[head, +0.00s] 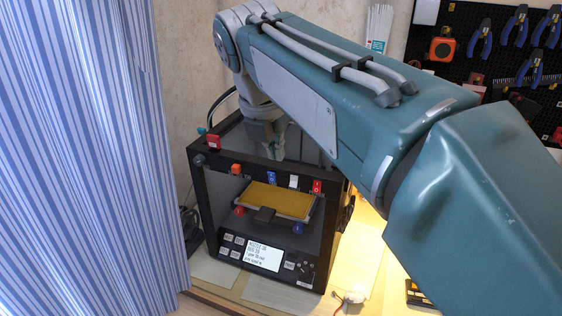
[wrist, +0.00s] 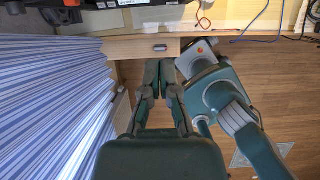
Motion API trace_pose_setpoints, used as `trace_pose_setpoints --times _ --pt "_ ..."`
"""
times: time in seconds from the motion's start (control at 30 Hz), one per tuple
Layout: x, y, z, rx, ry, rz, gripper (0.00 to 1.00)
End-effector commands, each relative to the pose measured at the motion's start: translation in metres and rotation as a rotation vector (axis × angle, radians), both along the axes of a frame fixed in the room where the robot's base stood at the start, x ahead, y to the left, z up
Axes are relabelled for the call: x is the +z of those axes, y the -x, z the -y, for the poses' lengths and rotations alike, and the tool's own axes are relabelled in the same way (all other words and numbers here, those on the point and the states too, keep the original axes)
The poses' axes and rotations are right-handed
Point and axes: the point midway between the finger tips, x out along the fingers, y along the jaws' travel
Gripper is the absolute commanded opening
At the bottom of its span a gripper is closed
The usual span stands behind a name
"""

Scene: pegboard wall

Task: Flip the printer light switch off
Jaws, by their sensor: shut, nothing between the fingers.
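The printer (head: 330,225) is a black box-frame machine with a yellow-orange plate inside and a lit screen below. Small coloured parts sit along its upper front bar: orange (head: 236,169), blue (head: 271,178), white (head: 293,182) and red (head: 318,187). I cannot tell which is the light switch or how it is set. My gripper (head: 279,152) is shut and empty, pointing down near the printer's top bar. In the head view I cannot tell if it touches the bar. The wrist view also shows the shut fingers (wrist: 159,64), with a strip of the printer (wrist: 150,3) at the top edge.
A blue-striped curtain (head: 85,150) hangs close on the left. A pegboard (head: 470,50) with pliers is at the upper right. The wooden desk (wrist: 105,22) has a drawer front (wrist: 145,48). Loose cables (wrist: 205,15) lie on the desk. My arm covers much of the head view's right side.

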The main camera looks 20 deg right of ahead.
Motion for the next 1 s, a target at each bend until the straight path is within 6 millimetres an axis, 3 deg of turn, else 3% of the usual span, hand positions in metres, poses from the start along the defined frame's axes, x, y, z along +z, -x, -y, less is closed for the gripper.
trace_pose_setpoints --times 0.33,0.87,1.0 --pt "-0.007 -0.003 0.004 -0.001 -0.001 0.001 0.00" --pt "-0.097 -0.028 0.021 -0.001 0.002 -0.002 0.00" --pt "-0.104 -0.046 0.034 -0.003 0.001 0.000 0.00"
